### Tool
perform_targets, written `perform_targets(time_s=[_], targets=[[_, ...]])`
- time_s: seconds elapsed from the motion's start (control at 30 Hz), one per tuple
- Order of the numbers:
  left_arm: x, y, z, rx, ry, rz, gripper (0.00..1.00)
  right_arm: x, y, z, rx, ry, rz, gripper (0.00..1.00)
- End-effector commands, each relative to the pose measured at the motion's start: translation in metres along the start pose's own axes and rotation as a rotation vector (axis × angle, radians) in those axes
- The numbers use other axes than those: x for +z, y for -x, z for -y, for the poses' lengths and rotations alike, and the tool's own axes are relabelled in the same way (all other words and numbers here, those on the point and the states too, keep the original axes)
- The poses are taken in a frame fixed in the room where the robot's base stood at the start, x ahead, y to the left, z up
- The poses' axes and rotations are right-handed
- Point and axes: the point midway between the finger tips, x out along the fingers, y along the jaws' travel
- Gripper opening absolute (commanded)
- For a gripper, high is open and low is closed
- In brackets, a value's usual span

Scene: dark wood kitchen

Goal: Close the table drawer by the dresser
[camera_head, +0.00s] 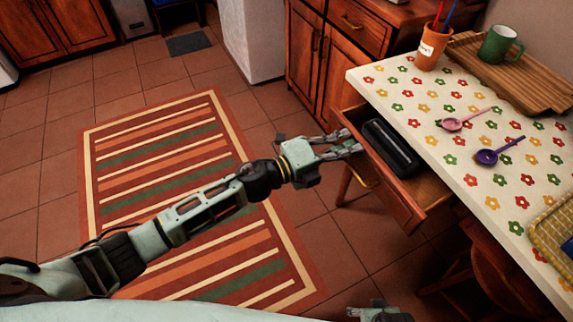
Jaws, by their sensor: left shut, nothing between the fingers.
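The table drawer (388,190) is pulled open from under the flower-patterned tabletop, on the side near the wooden dresser (337,62). Its wooden front faces left and has a brass-coloured handle. A long black case (392,148) lies inside the drawer. My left gripper (357,145) is shut and empty at the upper end of the drawer front. I cannot tell whether its fingers touch the wood. Part of my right gripper (380,313) shows at the bottom edge; its fingers are not clear.
On the table (415,100) are a pencil pot (432,48), a green mug (498,45) on a wooden board (520,75), a pink spoon (453,124) and a purple spoon (487,157). A chair (495,272) stands below right. A striped rug (165,150) covers open floor at left.

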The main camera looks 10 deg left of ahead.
Motion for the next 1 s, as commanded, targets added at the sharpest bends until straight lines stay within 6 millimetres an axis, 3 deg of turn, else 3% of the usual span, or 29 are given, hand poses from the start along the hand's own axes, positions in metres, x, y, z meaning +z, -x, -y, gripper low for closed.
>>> perform_targets(time_s=[0.03,0.2,0.4,0.6,1.0], targets=[[0.000,-0.015,0.001,-0.003,-0.001,-0.001,0.00,-0.003,0.001,0.000,0.000,0.000,-0.004,0.65],[0.000,-0.050,-0.001,-0.002,0.000,0.000,0.00,-0.013,0.014,-0.001,0.001,-0.002,-0.013,0.65],[0.000,-0.077,-0.001,-0.001,0.001,0.000,0.00,-0.025,0.030,-0.002,0.003,-0.004,-0.024,0.65],[0.000,-0.090,-0.001,0.000,0.001,0.001,0.00,-0.029,0.040,-0.002,0.003,-0.005,-0.027,0.65],[0.000,-0.092,0.000,0.000,0.001,0.000,0.00,-0.030,0.042,-0.002,0.003,-0.005,-0.027,0.65]])
